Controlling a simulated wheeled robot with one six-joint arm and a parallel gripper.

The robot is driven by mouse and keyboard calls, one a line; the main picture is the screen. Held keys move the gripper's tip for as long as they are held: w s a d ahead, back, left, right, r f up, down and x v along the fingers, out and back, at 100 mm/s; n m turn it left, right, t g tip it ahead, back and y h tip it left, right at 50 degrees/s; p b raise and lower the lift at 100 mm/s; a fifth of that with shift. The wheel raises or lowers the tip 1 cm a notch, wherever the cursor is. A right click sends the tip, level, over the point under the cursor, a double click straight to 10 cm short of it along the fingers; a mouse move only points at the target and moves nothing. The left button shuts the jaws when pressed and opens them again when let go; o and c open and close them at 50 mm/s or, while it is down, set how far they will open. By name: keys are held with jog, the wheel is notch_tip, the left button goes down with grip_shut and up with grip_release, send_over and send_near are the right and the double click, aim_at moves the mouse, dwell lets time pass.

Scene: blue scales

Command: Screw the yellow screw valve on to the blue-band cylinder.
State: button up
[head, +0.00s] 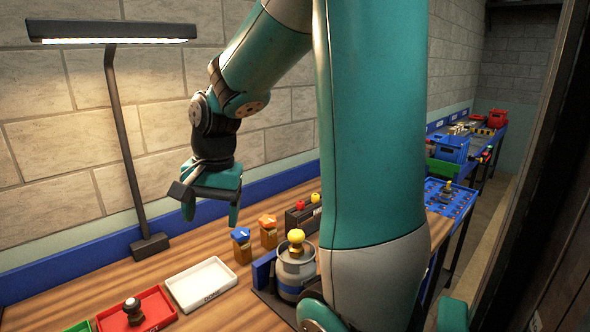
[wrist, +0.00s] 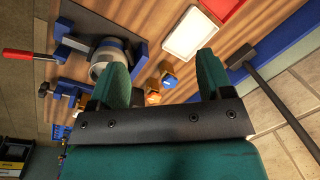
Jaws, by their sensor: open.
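A grey cylinder (head: 295,273) with a blue band low on its side stands in a blue clamp (head: 263,269) on the bench. The yellow-knobbed valve (head: 296,238) sits upright on top of the cylinder; how tightly it is seated I cannot tell. My gripper (head: 211,208) is open and empty, above the bench, to the left of and higher than the cylinder. In the wrist view, the cylinder (wrist: 103,66) shows beyond the left finger of my gripper (wrist: 163,72), partly hidden by it. The valve is not clear there.
Two small blocks, one blue-topped (head: 241,239) and one orange-topped (head: 268,226), stand behind the clamp. A white tray (head: 201,283) and a red tray (head: 155,304) holding a dark knob lie left. A lamp post (head: 125,150) rises at left. A dark rack (head: 303,217) holds red and yellow knobs.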

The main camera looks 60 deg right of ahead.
jog(key=s+d+m+h+p, duration=0.1)
jog(key=s+d+m, duration=0.2)
jog(key=d+m, duration=0.75)
jog(key=m+g, duration=0.1)
jog(key=m, duration=0.2)
send_over(294, 233)
notch_tip(294, 233, down, 17)
jog(key=p, duration=0.3)
jog(key=shift+a+p, duration=0.1)
jog(key=shift+p, duration=0.3)
jog(key=shift+c, duration=0.2)
